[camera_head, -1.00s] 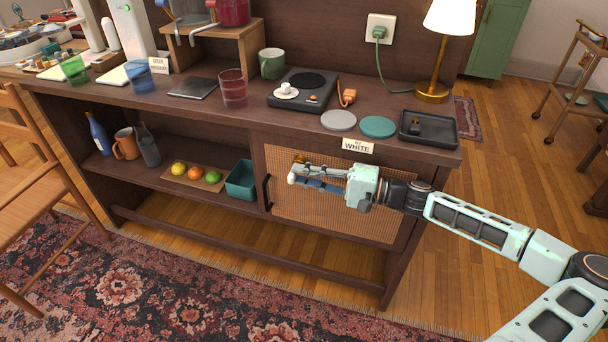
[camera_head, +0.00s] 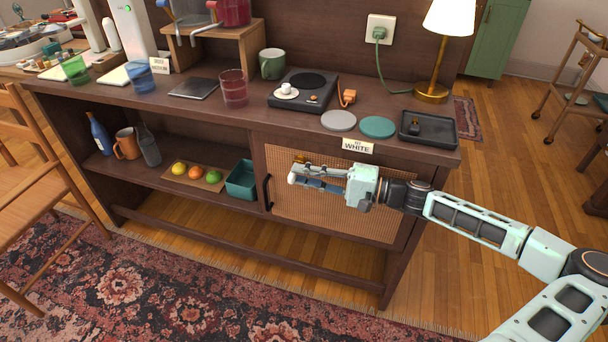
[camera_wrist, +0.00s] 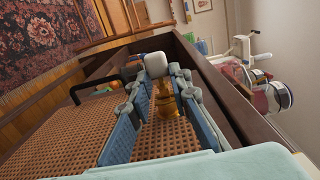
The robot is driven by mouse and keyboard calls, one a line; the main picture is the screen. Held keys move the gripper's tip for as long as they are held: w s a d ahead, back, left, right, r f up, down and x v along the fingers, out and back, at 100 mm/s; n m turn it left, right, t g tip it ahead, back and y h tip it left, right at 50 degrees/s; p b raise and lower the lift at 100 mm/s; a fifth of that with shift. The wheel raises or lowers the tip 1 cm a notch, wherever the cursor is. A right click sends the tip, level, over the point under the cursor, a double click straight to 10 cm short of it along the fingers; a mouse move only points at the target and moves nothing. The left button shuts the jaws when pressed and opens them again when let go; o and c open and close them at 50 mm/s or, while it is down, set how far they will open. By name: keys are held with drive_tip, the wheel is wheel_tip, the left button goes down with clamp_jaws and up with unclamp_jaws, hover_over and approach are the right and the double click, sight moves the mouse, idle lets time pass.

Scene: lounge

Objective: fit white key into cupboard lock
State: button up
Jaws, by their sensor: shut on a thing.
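The white key (camera_head: 292,180) shows as a small white block at the tips of my gripper (camera_head: 300,180). In the wrist view the white key (camera_wrist: 156,64) sits between the far ends of the blue-padded fingers of my gripper (camera_wrist: 158,74), which is shut on it. The brass cupboard lock (camera_head: 300,158) shows just above the fingers on the woven cupboard door (camera_head: 330,222). In the wrist view the brass lock (camera_wrist: 166,100) appears between the fingers, behind the key. The key's shaft is not visible, and I cannot tell whether key and lock touch.
A dark door handle (camera_head: 267,191) stands left of my gripper. A "KEY WHITE" sign (camera_head: 358,146) is on the countertop edge above. A black tray (camera_head: 440,138) holds a small dark item. The open shelf (camera_head: 190,152) to the left holds fruit and a teal bin (camera_head: 241,182).

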drive_tip(key=shift+w+d+r+t, duration=0.15)
drive_tip(key=shift+w+d+r, duration=0.1)
drive_tip(key=shift+w, duration=0.15)
drive_tip(key=shift+w+d+r+t, duration=0.15)
drive_tip(key=shift+w+r, duration=0.05)
drive_tip(key=shift+w, duration=0.15)
idle(0.3)
drive_tip(key=shift+s+a, duration=0.1)
drive_tip(key=shift+a+f, duration=0.1)
drive_tip(key=shift+f, duration=0.25)
idle(0.3)
drive_tip(key=shift+s+f+h+p, duration=0.1)
drive_tip(key=shift+s+h+p, duration=0.15)
drive_tip(key=shift+h+p, duration=0.05)
